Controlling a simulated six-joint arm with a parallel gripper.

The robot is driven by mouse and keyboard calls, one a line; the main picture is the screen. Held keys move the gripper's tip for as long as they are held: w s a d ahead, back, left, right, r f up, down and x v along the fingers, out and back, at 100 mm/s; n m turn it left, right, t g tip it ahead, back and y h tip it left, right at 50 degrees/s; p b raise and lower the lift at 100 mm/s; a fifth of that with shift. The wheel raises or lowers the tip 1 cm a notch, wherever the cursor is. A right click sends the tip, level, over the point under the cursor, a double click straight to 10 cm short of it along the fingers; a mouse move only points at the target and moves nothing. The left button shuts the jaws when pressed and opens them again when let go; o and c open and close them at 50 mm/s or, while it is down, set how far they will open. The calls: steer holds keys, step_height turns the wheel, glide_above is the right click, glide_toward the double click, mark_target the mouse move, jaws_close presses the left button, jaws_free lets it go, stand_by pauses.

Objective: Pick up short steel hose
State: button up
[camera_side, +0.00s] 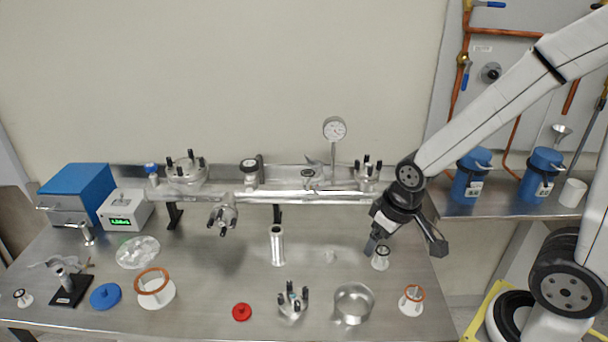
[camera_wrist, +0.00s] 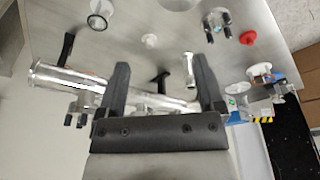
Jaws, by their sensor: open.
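The short steel hose (camera_side: 278,245) looks like the upright shiny metal tube standing on the middle of the steel table. In the wrist view the hose (camera_wrist: 189,70) shows beyond my fingers, near the tip of the right-hand finger and inside the gap. My gripper (camera_side: 373,243) is to the right of the hose, over the right part of the table and apart from it. In the wrist view my gripper (camera_wrist: 160,72) has its two dark fingers wide apart with nothing held between them.
A long steel manifold (camera_side: 300,196) with valves and a dial gauge (camera_side: 334,129) runs along the back. A white ring fitting (camera_side: 380,262) sits by my gripper. A steel ring (camera_side: 354,304), a clamp (camera_side: 292,300) and a red cap (camera_side: 242,312) lie in front. Bare table surrounds the hose.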

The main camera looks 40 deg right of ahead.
steer(key=shift+w, duration=0.1)
steer(key=n+t+y, duration=0.1)
steer(key=n+y, duration=0.1)
steer(key=n, duration=0.4)
glide_above(278, 240)
steer(key=s+d, duration=0.1)
steer(key=d, duration=0.2)
steer(key=f, duration=0.6)
steer(key=shift+s+a+f, duration=0.2)
steer(key=shift+a+f, duration=0.05)
steer(key=shift+f, duration=0.05)
steer(key=shift+x, duration=1.3)
steer(key=shift+a, duration=0.1)
steer(key=shift+x, duration=2.6)
steer(key=shift+r, duration=0.1)
jaws_close()
